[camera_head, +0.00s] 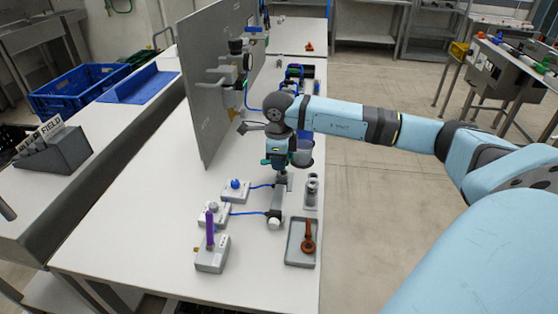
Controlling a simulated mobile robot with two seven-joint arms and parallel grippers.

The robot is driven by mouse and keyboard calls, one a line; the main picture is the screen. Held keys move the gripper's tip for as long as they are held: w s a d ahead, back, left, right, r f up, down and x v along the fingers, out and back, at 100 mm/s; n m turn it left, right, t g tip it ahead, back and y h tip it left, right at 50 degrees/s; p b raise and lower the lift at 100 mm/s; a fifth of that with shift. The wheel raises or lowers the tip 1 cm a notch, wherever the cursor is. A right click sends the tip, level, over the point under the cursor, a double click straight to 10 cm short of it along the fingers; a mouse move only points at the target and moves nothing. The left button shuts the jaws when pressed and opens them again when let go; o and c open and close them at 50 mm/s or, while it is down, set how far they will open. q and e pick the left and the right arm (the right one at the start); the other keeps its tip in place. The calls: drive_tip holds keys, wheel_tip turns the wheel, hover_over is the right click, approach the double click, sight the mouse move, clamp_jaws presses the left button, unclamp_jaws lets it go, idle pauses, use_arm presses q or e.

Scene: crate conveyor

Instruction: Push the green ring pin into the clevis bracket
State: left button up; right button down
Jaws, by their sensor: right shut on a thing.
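My right gripper (280,178) reaches down over the white table from the right and is shut. A small green part (265,161), which looks like the green ring pin, shows beside its jaws; the grip itself is mostly hidden by my wrist. I cannot clearly make out the clevis bracket. Below the jaws is a small white round part with a dark top (274,222), and a blue cord runs to it. My left gripper is not in view.
Left of the gripper stand a box with a blue knob (235,192), a grey-topped box (213,214) and a box with a purple upright (211,256). A tray (292,257) holds a brown part. A grey cylinder (312,190) stands behind it. An upright panel (205,110) bounds the left.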

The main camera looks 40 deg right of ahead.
drive_tip(key=shift+f+b, duration=0.3)
drive_tip(key=shift+f, duration=0.1)
idle(0.3)
drive_tip(key=c, duration=0.6)
unclamp_jaws()
drive_tip(key=shift+r, duration=0.2)
drive_tip(key=shift+r+p, duration=1.2)
drive_tip(key=shift+r, duration=0.55)
drive_tip(key=shift+r+p, duration=0.55)
drive_tip(key=shift+r, duration=0.55)
